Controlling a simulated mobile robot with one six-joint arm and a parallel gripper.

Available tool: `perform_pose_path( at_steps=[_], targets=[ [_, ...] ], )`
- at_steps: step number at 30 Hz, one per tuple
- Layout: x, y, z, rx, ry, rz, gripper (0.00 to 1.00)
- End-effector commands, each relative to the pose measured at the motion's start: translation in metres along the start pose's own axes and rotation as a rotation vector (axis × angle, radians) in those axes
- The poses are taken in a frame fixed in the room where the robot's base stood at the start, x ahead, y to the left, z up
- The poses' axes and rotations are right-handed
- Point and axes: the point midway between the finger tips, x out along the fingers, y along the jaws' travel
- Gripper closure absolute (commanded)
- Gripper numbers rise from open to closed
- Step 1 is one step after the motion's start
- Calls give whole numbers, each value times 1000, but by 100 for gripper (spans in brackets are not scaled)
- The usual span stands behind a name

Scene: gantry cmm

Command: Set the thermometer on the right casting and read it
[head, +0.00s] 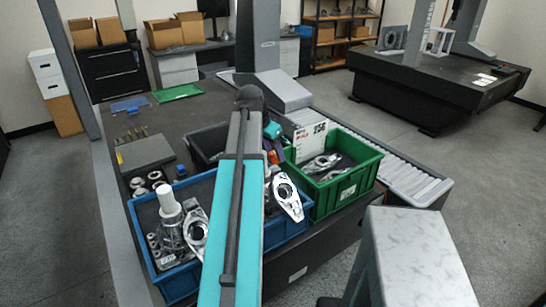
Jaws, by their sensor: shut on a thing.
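My teal and black arm reaches up through the middle of the head view and hides what lies behind it. My gripper and its fingers cannot be made out, and neither can anything in it. I cannot pick out the thermometer for certain. A small orange and dark thing (272,155) shows just right of my arm, partly hidden. Silver castings lie in and over the bins: one casting (195,232) in the blue bin left of my arm, a tilted casting (288,203) right of it, and another casting (322,163) in the green bin.
The blue bin (147,265) and green bin (355,187) stand along the table's front edge. A grey column (415,260) stands at front right.

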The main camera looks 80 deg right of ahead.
Motion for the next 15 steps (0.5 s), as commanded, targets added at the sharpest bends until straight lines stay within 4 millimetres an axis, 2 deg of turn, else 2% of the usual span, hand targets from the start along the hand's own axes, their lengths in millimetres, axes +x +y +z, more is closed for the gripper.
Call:
perform_pose_path(
  at_steps=[3,15],
  targets=[
    [2,-8,-2,-1,-1,1,86],
    [30,-7,11,-1,0,0,86]
  ],
)
